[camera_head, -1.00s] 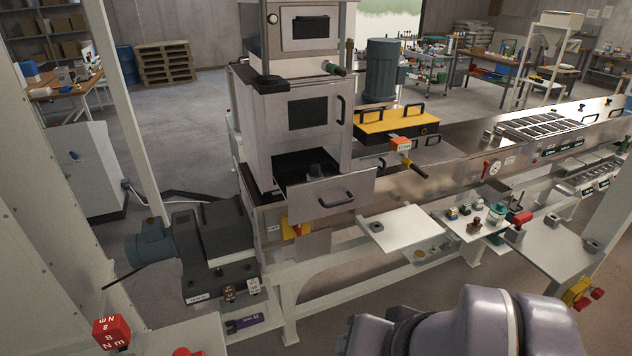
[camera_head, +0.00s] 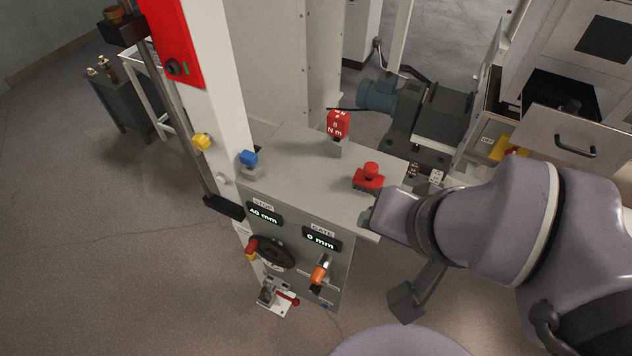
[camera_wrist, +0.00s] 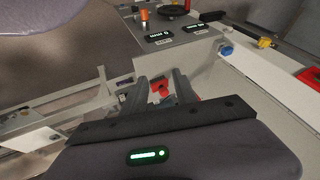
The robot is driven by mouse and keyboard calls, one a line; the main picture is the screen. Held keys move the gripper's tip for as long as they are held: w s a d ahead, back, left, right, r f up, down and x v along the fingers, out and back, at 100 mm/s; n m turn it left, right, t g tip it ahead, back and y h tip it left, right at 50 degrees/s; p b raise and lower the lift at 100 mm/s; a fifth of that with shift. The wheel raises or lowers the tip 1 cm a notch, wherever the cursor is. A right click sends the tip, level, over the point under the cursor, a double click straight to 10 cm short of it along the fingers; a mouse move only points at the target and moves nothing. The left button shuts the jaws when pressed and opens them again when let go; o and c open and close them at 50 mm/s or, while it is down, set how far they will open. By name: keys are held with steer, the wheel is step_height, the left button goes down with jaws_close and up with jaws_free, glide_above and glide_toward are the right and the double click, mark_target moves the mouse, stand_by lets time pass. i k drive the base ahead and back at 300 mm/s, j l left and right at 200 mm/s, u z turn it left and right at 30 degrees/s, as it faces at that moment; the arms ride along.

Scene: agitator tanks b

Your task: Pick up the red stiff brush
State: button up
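A small red piece with a round knob on a broad red base (camera_head: 368,178), which looks like the red stiff brush, stands on the grey top of a control cabinet, near its right edge. My gripper is at the right edge of this top, just beside the red piece in the head view; its fingers are not clear there. In the wrist view my gripper (camera_wrist: 160,80) shows two dark fingers apart, with red parts (camera_wrist: 161,89) seen in the gap between them. I cannot tell whether the fingers touch it.
A red block marked 8 Nm (camera_head: 338,125) stands behind on the cabinet top (camera_head: 290,165). A blue knob (camera_head: 248,159) is at its left. A white post (camera_head: 215,120) rises on the left. The cabinet front has displays, a black handwheel (camera_head: 275,252) and an orange handle (camera_head: 320,270).

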mark_target(367, 180)
steer(key=i+j+z, duration=0.15)
steer(key=j+z, duration=0.25)
steer(key=i+j+z, duration=0.1)
steer(key=j+z, duration=1.05)
steer(key=j, duration=0.15)
